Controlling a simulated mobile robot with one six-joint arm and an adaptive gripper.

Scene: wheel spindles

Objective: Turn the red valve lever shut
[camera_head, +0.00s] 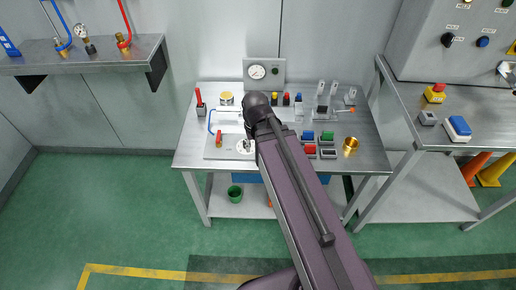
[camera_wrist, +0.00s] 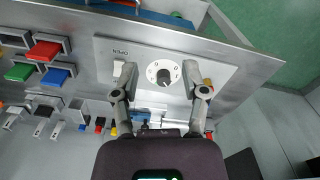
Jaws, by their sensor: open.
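A red lever (camera_head: 124,18) stands tilted on a brass valve body (camera_head: 124,44) on the wall shelf at upper left in the head view. My gripper, in the wrist view (camera_wrist: 160,73), is open and empty. Its two fingers are on either side of a black rotary knob (camera_wrist: 164,77) on a white dial, on a pale plate on the workbench. I cannot tell whether they touch it. In the head view my arm hides most of the gripper. The shelf's red lever is far to the left of my gripper and out of the wrist view.
A red upright lever (camera_head: 199,98) stands on the crowded workbench (camera_head: 184,153). A side bench (camera_head: 400,110) is at right. Green floor is clear at left.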

